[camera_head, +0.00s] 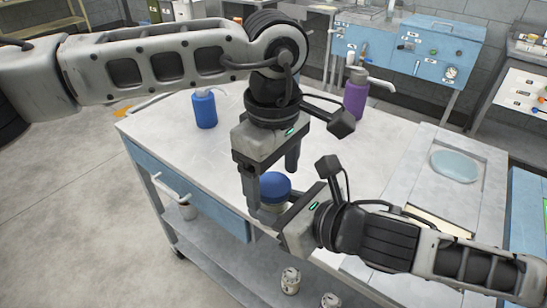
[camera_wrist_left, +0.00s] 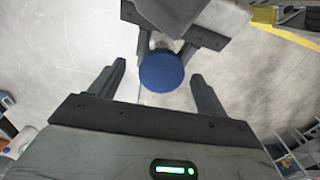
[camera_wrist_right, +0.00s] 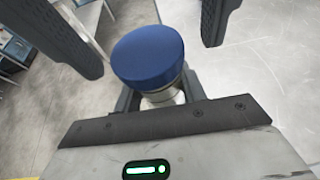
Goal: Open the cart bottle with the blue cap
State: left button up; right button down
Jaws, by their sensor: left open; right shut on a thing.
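The bottle with the blue cap (camera_head: 275,187) stands out past the front edge of the cart, held between my grippers. Its cap also shows in the left wrist view (camera_wrist_left: 161,71) and in the right wrist view (camera_wrist_right: 148,56). My right gripper (camera_head: 268,208) is shut on the bottle's pale body (camera_wrist_right: 163,97) just below the cap. My left gripper (camera_head: 272,178) is open, pointing down from above with its fingers on either side of the cap and apart from it. The lower part of the bottle is mostly hidden by my right gripper.
The cart top (camera_head: 185,130) is largely clear. A blue bottle (camera_head: 204,108) and a purple bottle (camera_head: 355,95) stand on it towards the back. Several small jars, one here (camera_head: 290,280), sit on the lower shelf. A pale blue disc (camera_head: 455,166) lies at the right.

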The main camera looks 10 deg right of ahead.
pick_arm(q)
jog(key=c, duration=1)
jog(key=shift+r, duration=0.2)
jog(key=shift+r, duration=0.85)
